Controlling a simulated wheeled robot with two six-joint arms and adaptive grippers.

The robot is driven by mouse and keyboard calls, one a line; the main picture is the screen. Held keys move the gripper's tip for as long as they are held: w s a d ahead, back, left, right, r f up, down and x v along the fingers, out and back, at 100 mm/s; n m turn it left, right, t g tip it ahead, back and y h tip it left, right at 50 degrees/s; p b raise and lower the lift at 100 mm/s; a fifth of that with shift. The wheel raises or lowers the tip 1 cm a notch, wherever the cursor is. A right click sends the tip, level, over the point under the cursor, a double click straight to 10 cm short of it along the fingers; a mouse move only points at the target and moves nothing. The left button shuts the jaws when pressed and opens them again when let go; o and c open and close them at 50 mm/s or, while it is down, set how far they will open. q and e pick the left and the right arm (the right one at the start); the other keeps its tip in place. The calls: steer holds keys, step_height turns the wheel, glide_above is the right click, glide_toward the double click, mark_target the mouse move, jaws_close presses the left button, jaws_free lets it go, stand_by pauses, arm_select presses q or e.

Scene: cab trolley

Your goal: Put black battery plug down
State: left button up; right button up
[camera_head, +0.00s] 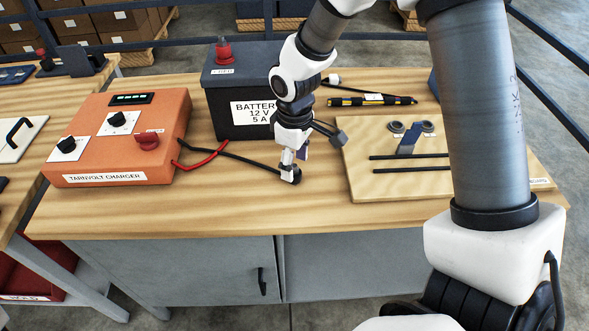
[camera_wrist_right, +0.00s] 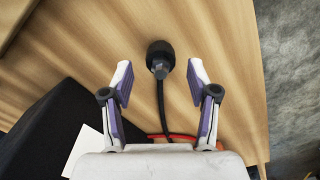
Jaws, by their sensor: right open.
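The black battery plug (camera_wrist_right: 159,58) lies on the wooden tabletop in the right wrist view, with its black cable running back between the fingers. In the head view the plug (camera_head: 292,176) shows at the right gripper's tips, partly hidden by them. My right gripper (camera_wrist_right: 160,85) is open, its fingers apart on either side of the plug's cable end, with gaps on both sides. In the head view the right gripper (camera_head: 290,168) points down at the table in front of the battery (camera_head: 223,112). My left gripper is in neither view.
An orange charger (camera_head: 120,140) stands left, with red and black cables (camera_head: 215,155) toward the plug. A wooden board (camera_head: 440,180) with black rods lies right. A black-and-yellow tool (camera_head: 372,100) lies behind. The front tabletop strip (camera_head: 200,215) is clear.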

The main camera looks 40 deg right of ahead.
mark_target(295, 167)
step_height(295, 167, up, 9)
steer(key=shift+s, duration=0.1)
stand_by(0.5)
